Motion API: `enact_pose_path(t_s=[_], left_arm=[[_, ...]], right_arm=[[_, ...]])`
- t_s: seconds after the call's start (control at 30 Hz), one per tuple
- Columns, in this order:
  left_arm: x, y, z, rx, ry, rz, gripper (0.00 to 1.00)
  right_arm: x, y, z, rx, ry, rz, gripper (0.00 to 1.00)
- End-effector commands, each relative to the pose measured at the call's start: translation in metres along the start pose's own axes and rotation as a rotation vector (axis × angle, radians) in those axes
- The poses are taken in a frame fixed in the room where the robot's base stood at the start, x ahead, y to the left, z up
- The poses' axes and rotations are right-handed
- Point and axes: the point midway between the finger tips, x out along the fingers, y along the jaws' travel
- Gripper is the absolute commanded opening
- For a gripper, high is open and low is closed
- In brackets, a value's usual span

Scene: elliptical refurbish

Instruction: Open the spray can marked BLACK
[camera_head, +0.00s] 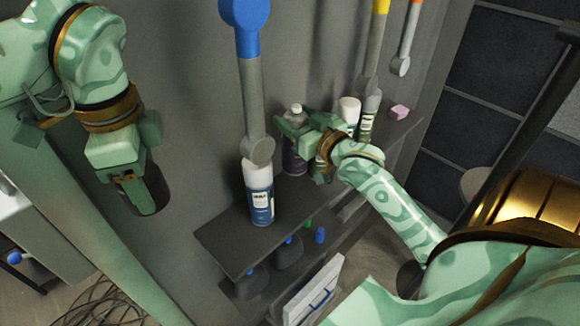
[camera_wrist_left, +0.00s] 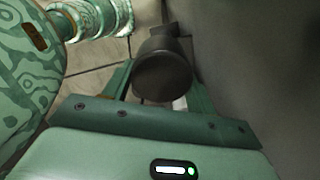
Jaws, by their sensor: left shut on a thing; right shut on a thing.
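My left gripper (camera_head: 140,178) is shut on a dark, hollow-looking cap-like piece (camera_head: 148,192), held in the air left of the shelf. In the left wrist view the dark piece (camera_wrist_left: 163,75) sits between the two fingers, rounded and narrower at its far end. My right gripper (camera_head: 291,130) is at the shelf, closed around the upper part of a dark spray can (camera_head: 294,163). The can stands upright with a pale top (camera_head: 294,109) showing above the fingers. Its label is not readable, so I cannot confirm the word BLACK. The fingers hide its middle.
A blue-and-white spray can (camera_head: 259,200) stands at the front of the shelf (camera_head: 225,240). Other cans, including a white-topped one (camera_head: 349,109) and a grey one (camera_head: 369,118), and a pink block (camera_head: 399,112) stand behind. Hanging tools (camera_head: 250,90) dangle above. Dark bottles (camera_head: 288,252) sit below.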

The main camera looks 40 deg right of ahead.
Motion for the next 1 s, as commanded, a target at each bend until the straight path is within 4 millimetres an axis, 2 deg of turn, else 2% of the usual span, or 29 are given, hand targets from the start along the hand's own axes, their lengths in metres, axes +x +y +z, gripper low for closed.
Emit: enact_pose_path(t_s=[0.2, 0.37, 0.53, 0.63, 0.97, 1.0], left_arm=[[0.012, 0.0, 0.0, -0.005, 0.0, 0.002, 0.3], [0.015, 0.0, 0.0, -0.004, 0.0, 0.002, 0.3], [0.022, 0.0, 0.0, -0.003, 0.001, 0.003, 0.3], [0.023, 0.0, 0.0, -0.003, 0.001, 0.004, 0.3], [0.023, 0.0, 0.0, -0.003, 0.001, 0.003, 0.3], [0.023, 0.0, 0.0, -0.003, 0.001, 0.003, 0.3]], right_arm=[[0.0, 0.0, 0.045, 0.003, -0.003, 0.001, 0.06], [0.0, 0.0, 0.063, 0.002, -0.002, 0.0, 0.06], [0.0, 0.0, 0.09, 0.001, -0.002, 0.0, 0.06], [0.0, 0.0, 0.096, 0.001, -0.001, 0.0, 0.06], [0.0, -0.001, 0.098, 0.0, 0.0, -0.001, 0.06], [-0.001, -0.001, 0.1, 0.001, -0.002, -0.001, 0.62]])
